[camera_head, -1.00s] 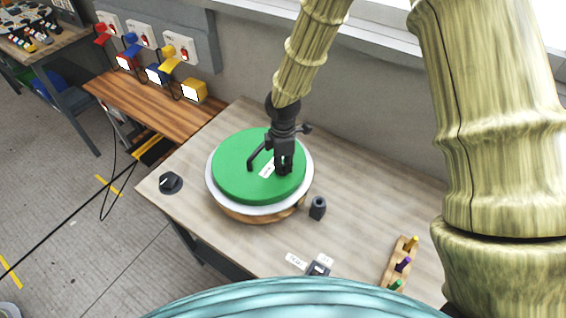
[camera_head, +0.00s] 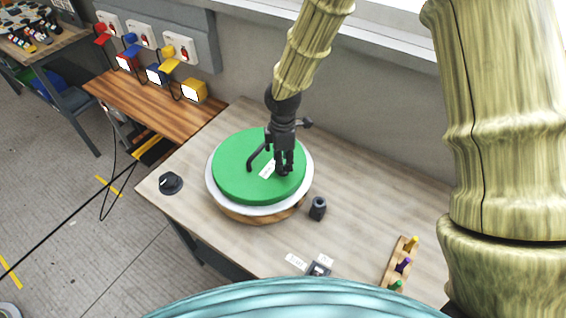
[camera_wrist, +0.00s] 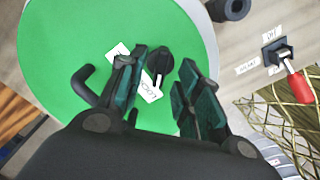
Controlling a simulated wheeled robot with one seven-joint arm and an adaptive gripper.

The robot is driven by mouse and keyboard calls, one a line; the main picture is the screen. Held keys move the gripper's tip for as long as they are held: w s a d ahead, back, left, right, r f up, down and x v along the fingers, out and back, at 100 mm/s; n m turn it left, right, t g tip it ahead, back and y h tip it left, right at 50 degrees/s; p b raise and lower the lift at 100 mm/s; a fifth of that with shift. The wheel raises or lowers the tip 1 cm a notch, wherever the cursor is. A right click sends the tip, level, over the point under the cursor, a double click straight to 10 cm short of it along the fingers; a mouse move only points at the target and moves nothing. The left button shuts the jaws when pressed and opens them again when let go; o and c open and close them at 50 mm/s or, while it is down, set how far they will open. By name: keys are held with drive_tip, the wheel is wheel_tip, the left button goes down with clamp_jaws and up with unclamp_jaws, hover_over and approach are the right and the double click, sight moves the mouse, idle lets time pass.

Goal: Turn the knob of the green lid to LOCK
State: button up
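The green lid (camera_head: 235,165) sits on a round white-rimmed mould on the table; it fills the left of the wrist view (camera_wrist: 60,50). Its black knob (camera_wrist: 160,62) stands between my finger tips, with a narrow part pointing down near the LOCK label (camera_wrist: 150,88). A second white label (camera_wrist: 118,51) is partly hidden by my left finger. A bent black handle (camera_wrist: 84,84) rises from the lid. My gripper (camera_head: 284,168) is over the lid's right part, fingers apart on either side of the knob. I cannot tell whether they touch it.
A dark cylinder (camera_head: 318,208) stands right of the mould, and a black dial (camera_head: 171,183) lies left. A labelled switch (camera_head: 319,268) and a wooden rack of coloured pegs (camera_head: 401,264) are near the front. The table's right back is clear.

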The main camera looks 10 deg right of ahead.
wheel_tip(320, 180, up, 10)
idle(0.4)
drive_tip(key=shift+s+f, duration=0.1)
drive_tip(key=shift+f, duration=0.1)
